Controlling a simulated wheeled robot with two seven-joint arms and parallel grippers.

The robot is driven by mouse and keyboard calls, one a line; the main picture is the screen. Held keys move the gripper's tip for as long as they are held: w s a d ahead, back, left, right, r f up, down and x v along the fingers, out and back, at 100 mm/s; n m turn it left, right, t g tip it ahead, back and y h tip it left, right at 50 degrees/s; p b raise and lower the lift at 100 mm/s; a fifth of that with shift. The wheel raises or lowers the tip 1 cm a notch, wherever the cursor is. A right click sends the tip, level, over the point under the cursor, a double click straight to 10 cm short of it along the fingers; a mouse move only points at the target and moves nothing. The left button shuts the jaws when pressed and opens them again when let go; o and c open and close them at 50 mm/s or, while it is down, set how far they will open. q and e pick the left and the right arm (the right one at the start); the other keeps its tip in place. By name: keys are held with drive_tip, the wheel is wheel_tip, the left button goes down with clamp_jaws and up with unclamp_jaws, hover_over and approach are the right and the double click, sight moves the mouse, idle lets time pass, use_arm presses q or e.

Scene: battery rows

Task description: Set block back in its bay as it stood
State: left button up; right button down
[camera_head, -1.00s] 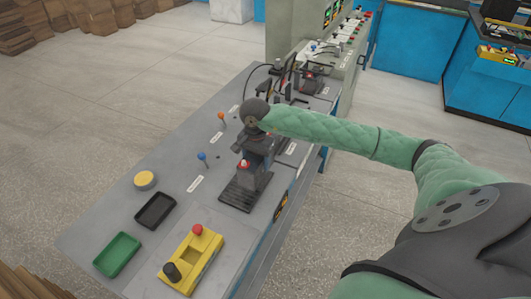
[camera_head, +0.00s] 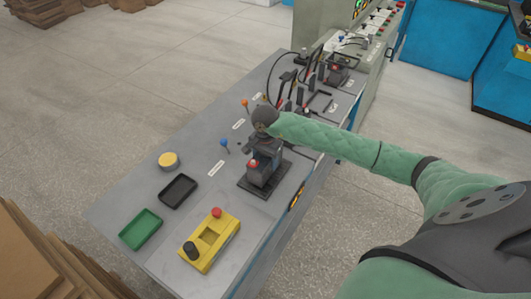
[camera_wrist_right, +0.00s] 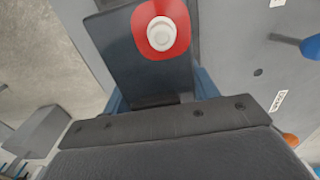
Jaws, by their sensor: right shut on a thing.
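The block (camera_head: 260,174) is dark grey with a red patch on top. In the right wrist view the block (camera_wrist_right: 122,52) shows a dark top with a red ring around a pale round terminal. My right gripper (camera_head: 264,151) comes down from above and is shut on the block; its blue-grey fingers flank the block in the wrist view. The block is over a black bay plate (camera_head: 248,188) on the bench and looks upright. I cannot tell whether it rests on the plate or hangs just above it. My left gripper is not in view.
The grey bench (camera_head: 130,210) carries a yellow control box (camera_head: 222,236), green tray (camera_head: 142,228), black tray (camera_head: 177,191), yellow button (camera_head: 169,160), blue lever (camera_head: 224,143) and orange lever (camera_head: 245,104). Another block (camera_head: 337,72) and cables stand behind my gripper. Brown cartons (camera_head: 50,250) lie at lower left.

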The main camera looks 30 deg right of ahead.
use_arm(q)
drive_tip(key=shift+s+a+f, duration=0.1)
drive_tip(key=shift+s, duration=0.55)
use_arm(e)
drive_tip(key=shift+f, duration=0.35)
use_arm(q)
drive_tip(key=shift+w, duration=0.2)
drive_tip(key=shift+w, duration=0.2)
use_arm(e)
drive_tip(key=shift+c, duration=2.1)
unclamp_jaws()
drive_tip(key=shift+s+f, duration=0.1)
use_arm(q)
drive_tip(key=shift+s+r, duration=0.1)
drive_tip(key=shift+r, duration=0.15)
